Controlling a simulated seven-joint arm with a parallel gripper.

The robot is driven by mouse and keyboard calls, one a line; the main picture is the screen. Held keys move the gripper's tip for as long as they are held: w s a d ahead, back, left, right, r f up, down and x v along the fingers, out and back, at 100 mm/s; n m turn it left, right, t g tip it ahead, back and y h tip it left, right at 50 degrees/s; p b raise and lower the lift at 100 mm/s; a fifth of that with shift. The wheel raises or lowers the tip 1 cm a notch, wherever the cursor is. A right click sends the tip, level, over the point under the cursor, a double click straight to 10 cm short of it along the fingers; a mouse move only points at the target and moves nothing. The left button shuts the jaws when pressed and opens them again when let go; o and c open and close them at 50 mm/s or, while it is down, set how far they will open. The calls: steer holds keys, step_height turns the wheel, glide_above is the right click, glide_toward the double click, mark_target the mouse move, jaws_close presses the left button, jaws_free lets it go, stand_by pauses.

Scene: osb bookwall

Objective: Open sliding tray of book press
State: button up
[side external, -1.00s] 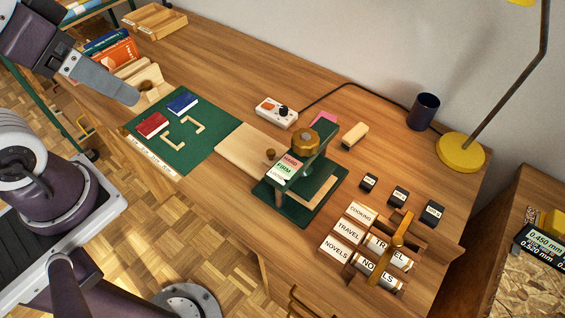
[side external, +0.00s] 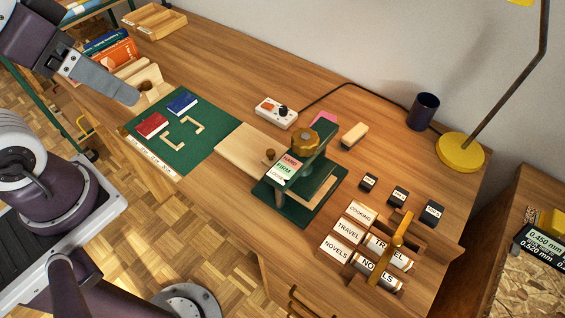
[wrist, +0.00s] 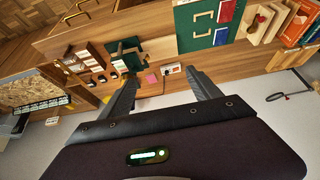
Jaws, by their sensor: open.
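The green book press (side external: 305,175) stands on the wooden desk, with a brass-coloured knob on top and a label card reading "FIRM" on its front. Its pale wooden tray (side external: 243,150) sticks out to the left of the frame and bears a small brown knob (side external: 270,154). My gripper (wrist: 165,82) is open and empty in the wrist view. In the side view its grey finger (side external: 112,84) is at the upper left, well away from the press.
A green mat (side external: 190,141) with a red book (side external: 152,125) and a blue book (side external: 182,103) lies left of the tray. A control box (side external: 277,112) stands behind it. Label blocks (side external: 347,229) and a yellow lamp (side external: 460,152) are to the right. Bare desk lies in front of the tray.

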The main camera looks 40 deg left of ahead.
steer(key=shift+w, duration=0.1)
steer(key=c, duration=0.3)
steer(key=w+m, duration=0.1)
steer(key=w, duration=0.2)
steer(key=w+d+f+m+g, duration=0.1)
steer(key=w, duration=0.3)
steer(key=w+f+m+g, duration=0.1)
steer(key=w, duration=0.2)
steer(key=shift+w+d, duration=0.15)
steer(key=shift+w, duration=0.1)
steer(key=c, duration=0.3)
steer(key=m+g, duration=0.3)
steer(key=m, duration=0.3)
glide_above(270, 151)
step_height(270, 151, down, 21)
steer(key=shift+c, duration=0.2)
steer(key=shift+g, duration=0.3)
step_height(270, 151, down, 10)
steer(key=shift+d, duration=0.1)
steer(key=shift+c, duration=0.2)
jaws_close()
